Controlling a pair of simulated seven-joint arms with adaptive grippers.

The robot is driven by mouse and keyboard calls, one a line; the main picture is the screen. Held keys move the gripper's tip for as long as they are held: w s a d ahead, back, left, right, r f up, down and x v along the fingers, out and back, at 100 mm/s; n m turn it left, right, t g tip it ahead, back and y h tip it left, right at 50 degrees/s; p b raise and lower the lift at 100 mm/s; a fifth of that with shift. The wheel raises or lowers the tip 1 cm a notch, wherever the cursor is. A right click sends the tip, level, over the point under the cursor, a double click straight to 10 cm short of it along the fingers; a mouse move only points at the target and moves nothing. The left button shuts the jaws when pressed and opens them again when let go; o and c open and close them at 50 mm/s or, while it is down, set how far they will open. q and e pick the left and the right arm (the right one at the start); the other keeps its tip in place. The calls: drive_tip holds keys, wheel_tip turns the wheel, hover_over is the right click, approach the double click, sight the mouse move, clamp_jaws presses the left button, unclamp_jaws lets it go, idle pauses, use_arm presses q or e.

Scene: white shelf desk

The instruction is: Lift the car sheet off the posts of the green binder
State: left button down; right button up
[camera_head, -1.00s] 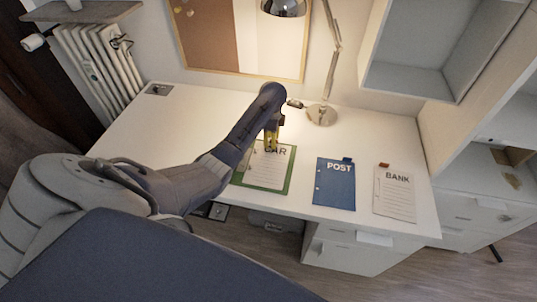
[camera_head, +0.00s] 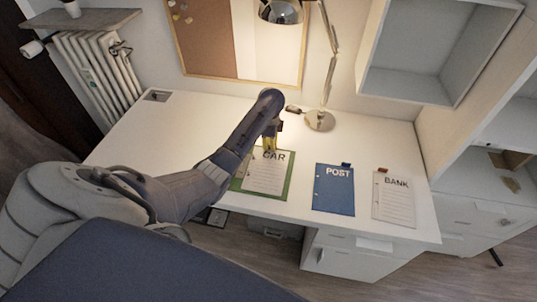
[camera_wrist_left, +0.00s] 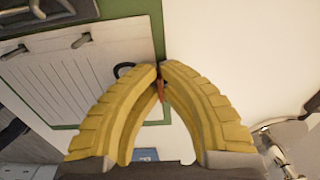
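The car sheet (camera_head: 265,173) is white with lines and the word CAR. It lies on the green binder (camera_head: 285,190), and both show in the left wrist view, the sheet (camera_wrist_left: 60,85) and the green rim (camera_wrist_left: 157,25). Two posts (camera_wrist_left: 82,41) stand at the sheet's edge there; the sheet seems to be on them. My left gripper (camera_head: 269,149) is at the top edge of the sheet, beside the letter C. Its yellow fingers (camera_wrist_left: 160,68) come together around a small orange tab (camera_wrist_left: 161,92), apparently the sheet's. My right gripper is not in view.
The blue POST binder (camera_head: 333,192) and the BANK sheet (camera_head: 394,203) lie to the right, each with a small tab on top. A lamp base (camera_head: 319,121) stands behind.

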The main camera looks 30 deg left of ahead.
use_arm(q)
drive_tip(key=shift+r, duration=0.15)
wheel_tip(320, 180, up, 19)
drive_tip(key=shift+r, duration=0.2)
idle(0.8)
drive_tip(key=shift+f, duration=0.15)
drive_tip(key=shift+g, duration=0.5)
drive_tip(key=shift+f, duration=6.65)
drive_tip(key=shift+f, duration=0.35)
drive_tip(key=shift+r, duration=2.5)
